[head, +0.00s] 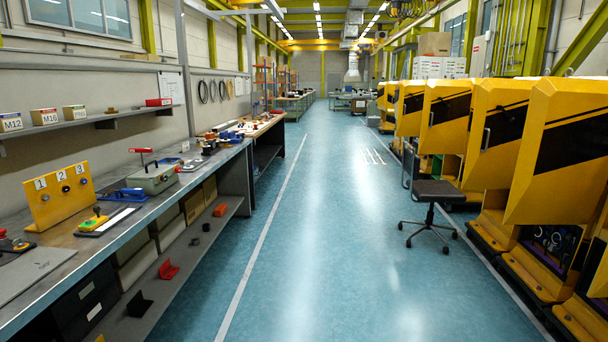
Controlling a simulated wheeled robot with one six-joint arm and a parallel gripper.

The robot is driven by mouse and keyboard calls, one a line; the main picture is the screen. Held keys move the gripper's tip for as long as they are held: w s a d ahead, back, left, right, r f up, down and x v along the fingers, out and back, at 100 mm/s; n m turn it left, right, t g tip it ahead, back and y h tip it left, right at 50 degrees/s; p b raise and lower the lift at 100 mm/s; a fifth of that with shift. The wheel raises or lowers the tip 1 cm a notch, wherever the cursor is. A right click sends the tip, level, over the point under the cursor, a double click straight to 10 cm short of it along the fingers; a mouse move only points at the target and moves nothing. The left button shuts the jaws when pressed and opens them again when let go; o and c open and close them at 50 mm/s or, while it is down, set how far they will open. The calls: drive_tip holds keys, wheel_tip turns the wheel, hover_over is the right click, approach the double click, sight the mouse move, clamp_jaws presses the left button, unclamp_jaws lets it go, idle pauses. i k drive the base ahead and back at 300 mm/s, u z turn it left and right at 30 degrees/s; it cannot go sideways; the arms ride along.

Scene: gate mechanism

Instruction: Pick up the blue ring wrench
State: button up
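My gripper is not in view. No wrench shape can be made out for certain. A blue item (122,195) lies on the near part of the left workbench (118,222), behind a pale strip and in front of a grey-green box (153,179); it is too small to tell whether it is the blue ring wrench. Another small blue item (230,135) lies farther along the bench, among several small objects, also unclear.
A yellow panel numbered 1, 2, 3 (62,194) stands on the bench. A shelf (90,122) with labelled boxes hangs above. The blue floor (300,230) is clear in the middle. A stool (437,192) and yellow machines (560,150) stand at right.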

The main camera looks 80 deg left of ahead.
sight(136, 191)
drive_tip(key=u, duration=3.55)
drive_tip(key=k, duration=0.55)
drive_tip(key=z, duration=0.7)
drive_tip(key=i, duration=1.7)
drive_tip(key=z, duration=0.3)
drive_tip(key=i, duration=1.4)
drive_tip(key=u, duration=0.85)
drive_tip(key=i, duration=0.8)
drive_tip(key=u, duration=1.45)
drive_tip(key=i, duration=0.65)
drive_tip(key=u, duration=0.5)
